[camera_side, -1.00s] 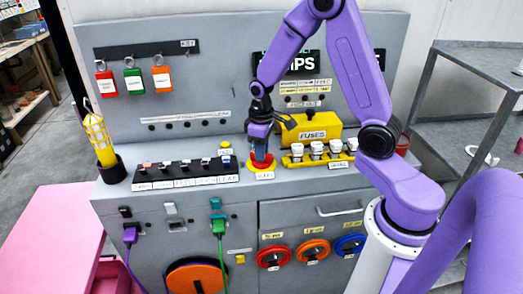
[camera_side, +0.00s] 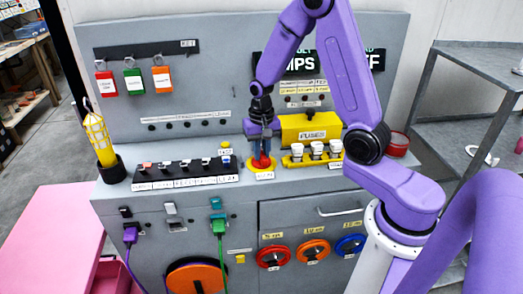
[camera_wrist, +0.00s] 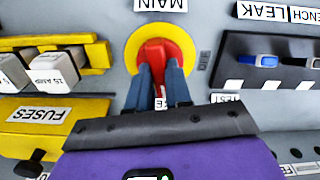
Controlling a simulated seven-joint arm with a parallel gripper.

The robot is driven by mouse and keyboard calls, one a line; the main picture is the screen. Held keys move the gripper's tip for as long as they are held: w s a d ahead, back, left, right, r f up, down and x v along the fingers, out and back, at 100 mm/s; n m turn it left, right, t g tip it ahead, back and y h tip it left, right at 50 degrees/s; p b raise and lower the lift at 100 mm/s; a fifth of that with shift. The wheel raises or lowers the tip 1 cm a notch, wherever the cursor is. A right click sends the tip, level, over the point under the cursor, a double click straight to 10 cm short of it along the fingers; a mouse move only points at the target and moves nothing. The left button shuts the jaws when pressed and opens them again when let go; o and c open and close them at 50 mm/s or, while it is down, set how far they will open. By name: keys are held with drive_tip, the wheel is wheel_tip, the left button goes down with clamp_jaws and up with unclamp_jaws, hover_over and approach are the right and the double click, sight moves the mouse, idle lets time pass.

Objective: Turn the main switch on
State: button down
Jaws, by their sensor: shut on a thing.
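The main switch is a red knob (camera_side: 262,161) on a round yellow plate (camera_side: 250,165), on the grey console to the left of the yellow fuse box. In the wrist view the red knob (camera_wrist: 160,48) sits upside down beneath the "MAIN" label (camera_wrist: 160,4). My gripper (camera_side: 262,152) points down from above onto the knob. In the wrist view its two dark blue fingers (camera_wrist: 160,72) close on opposite sides of the knob's red handle. The fingers hide part of the handle.
The yellow fuse box (camera_side: 306,128) with several white fuses stands close to the right of my gripper. A black strip of small switches (camera_side: 185,173) lies to the left. The upright back panel (camera_side: 220,80) rises behind.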

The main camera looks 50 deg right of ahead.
sight(262, 153)
drive_tip(key=shift+m, duration=1.1)
drive_tip(key=c, duration=1)
unclamp_jaws()
drive_tip(key=shift+c, duration=0.2)
drive_tip(key=shift+r, duration=0.2)
wheel_tip(262, 153, up, 17)
